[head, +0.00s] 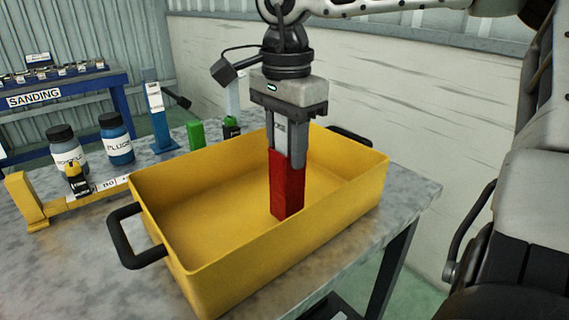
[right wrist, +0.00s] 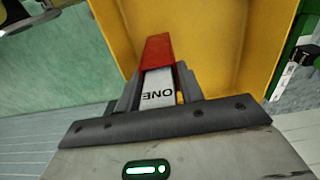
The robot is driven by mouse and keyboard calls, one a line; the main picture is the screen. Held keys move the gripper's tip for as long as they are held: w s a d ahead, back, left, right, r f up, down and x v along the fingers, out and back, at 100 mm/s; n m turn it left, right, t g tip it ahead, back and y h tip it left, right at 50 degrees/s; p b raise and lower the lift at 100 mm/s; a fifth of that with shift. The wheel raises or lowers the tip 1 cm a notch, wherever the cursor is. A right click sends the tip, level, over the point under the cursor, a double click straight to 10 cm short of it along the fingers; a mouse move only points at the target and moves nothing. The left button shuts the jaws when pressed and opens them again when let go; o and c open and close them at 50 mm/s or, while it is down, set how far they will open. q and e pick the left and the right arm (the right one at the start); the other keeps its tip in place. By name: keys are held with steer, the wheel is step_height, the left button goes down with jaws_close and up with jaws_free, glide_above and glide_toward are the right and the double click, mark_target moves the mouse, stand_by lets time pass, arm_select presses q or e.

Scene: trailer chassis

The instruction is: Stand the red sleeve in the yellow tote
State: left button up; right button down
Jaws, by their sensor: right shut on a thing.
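The red sleeve (head: 287,186) is a tall block with a red lower part and a pale, lettered upper part. My right gripper (head: 286,150) points straight down and is shut on its upper part, holding it upright inside the yellow tote (head: 230,272). The sleeve's lower end is at or near the tote floor; I cannot tell if it touches. In the right wrist view the sleeve (right wrist: 158,52) sits between the fingers (right wrist: 160,90), with the tote (right wrist: 225,45) beyond it. The tote is otherwise empty where I can see. My left gripper is not in view.
The tote stands on a grey table (head: 413,190) near its right edge. Behind are a green block (head: 196,134) and a blue stand (head: 160,125).

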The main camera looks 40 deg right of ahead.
steer(key=shift+f, duration=1.55)
steer(key=c, duration=0.9)
jaws_free()
steer(key=shift+f, duration=0.1)
step_height(320, 180, up, 12)
steer(key=shift+r+p, duration=0.15)
steer(key=shift+p, duration=0.55)
